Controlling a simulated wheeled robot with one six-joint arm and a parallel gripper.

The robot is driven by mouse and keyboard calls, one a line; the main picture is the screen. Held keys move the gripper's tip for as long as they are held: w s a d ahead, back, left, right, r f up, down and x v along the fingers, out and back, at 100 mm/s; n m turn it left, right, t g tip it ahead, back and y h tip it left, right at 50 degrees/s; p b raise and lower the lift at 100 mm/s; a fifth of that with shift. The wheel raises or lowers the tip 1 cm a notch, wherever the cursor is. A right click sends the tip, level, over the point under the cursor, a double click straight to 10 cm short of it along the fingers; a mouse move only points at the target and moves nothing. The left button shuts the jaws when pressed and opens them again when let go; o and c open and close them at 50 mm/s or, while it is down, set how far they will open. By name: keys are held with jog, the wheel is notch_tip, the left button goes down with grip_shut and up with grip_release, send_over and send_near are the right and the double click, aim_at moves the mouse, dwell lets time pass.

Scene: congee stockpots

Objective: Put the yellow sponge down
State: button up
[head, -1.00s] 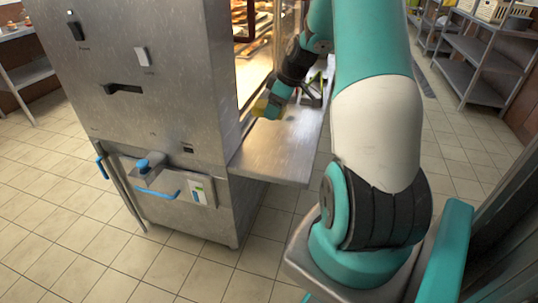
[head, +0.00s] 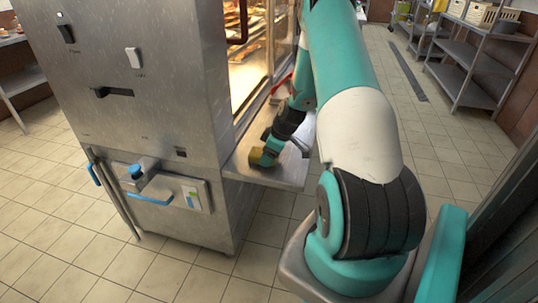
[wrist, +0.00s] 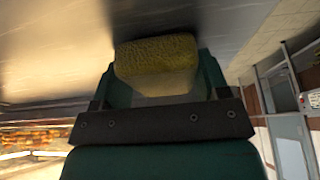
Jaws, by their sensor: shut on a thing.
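The yellow sponge (wrist: 158,58) is held between the fingers of my gripper (wrist: 155,85) in the wrist view. It has a porous yellow face and a paler side. In the head view the sponge (head: 257,154) is small, at the end of my gripper (head: 264,158), close over the steel side shelf (head: 284,172) of the cabinet. The wrist view shows a grey metal surface close in front of the sponge. I cannot tell whether the sponge touches the shelf. My arm hides part of the shelf.
A tall steel cabinet (head: 150,80) with a lit, glass-fronted inside stands left of the shelf. A red and white item (head: 284,88) is behind my wrist. Steel racks (head: 470,65) stand at the back right. The tiled floor is clear around the cabinet.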

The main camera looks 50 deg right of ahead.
jog(key=o, duration=1)
jog(key=shift+c, duration=0.2)
jog(key=p+v, duration=0.2)
jog(key=v, duration=1)
jog(key=w+a+r+y, duration=0.1)
jog(key=a+r, duration=0.3)
jog(key=a, duration=0.3)
jog(key=w+a+r+n+g, duration=0.1)
jog(key=w+a+r, duration=0.15)
jog(key=a, duration=0.55)
jog(key=a+r+y, duration=0.1)
jog(key=a+r, duration=0.3)
jog(key=a, duration=0.3)
jog(key=s+a+r+n+g, duration=0.1)
jog(key=s+a+r, duration=0.15)
jog(key=a, duration=0.45)
jog(key=s+a+r+g, duration=0.1)
jog(key=s+a+r, duration=0.1)
jog(key=s+a, duration=0.35)
jog(key=s+a+r+g, duration=0.1)
jog(key=s+a+r, duration=0.2)
jog(key=s+a, duration=0.6)
jog(key=shift+s+n, duration=0.3)
jog(key=shift+s, duration=0.55)
